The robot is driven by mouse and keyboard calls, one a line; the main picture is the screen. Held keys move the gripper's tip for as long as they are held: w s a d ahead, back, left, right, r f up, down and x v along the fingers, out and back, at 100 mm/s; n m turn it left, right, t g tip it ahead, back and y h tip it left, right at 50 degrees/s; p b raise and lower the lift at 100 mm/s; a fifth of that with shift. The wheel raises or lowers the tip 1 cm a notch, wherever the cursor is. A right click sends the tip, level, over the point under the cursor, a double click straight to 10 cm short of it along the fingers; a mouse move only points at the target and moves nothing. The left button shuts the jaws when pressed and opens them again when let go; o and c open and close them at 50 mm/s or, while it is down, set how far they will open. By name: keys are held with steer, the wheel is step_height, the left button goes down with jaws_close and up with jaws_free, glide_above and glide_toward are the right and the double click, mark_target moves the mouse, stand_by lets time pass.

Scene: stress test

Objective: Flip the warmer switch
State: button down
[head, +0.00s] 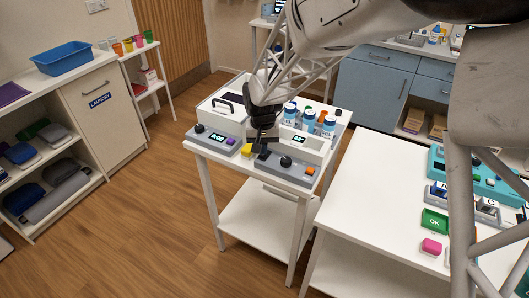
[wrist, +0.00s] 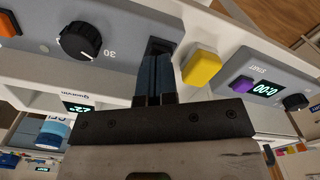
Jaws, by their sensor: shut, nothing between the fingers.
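The warmer (head: 325,150) is a white box on the cart, holding blue-and-white bottles (head: 290,110), with a lit display (head: 300,139). A grey panel along its front carries a black dial (wrist: 80,41), an orange button (wrist: 10,24) and a small black switch (wrist: 160,45). My gripper (wrist: 157,58) is shut and empty. Its blue-grey fingertips are at the switch and partly cover it; I cannot tell whether they touch it or which way it is tilted. In the head view my gripper (head: 262,146) is low over the panel, between the yellow button and the dial.
A yellow button (wrist: 202,68) sits right beside the fingers. A timer unit (wrist: 265,78) with a purple button (wrist: 242,84) and a black knob (wrist: 296,102) is further right. A white table (head: 370,200) with a green OK pad (head: 434,220) stands to the right.

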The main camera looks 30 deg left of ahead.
steer(key=shift+f, duration=0.65)
stand_by(0.6)
steer(key=shift+r, duration=3.5)
steer(key=shift+d, duration=0.1)
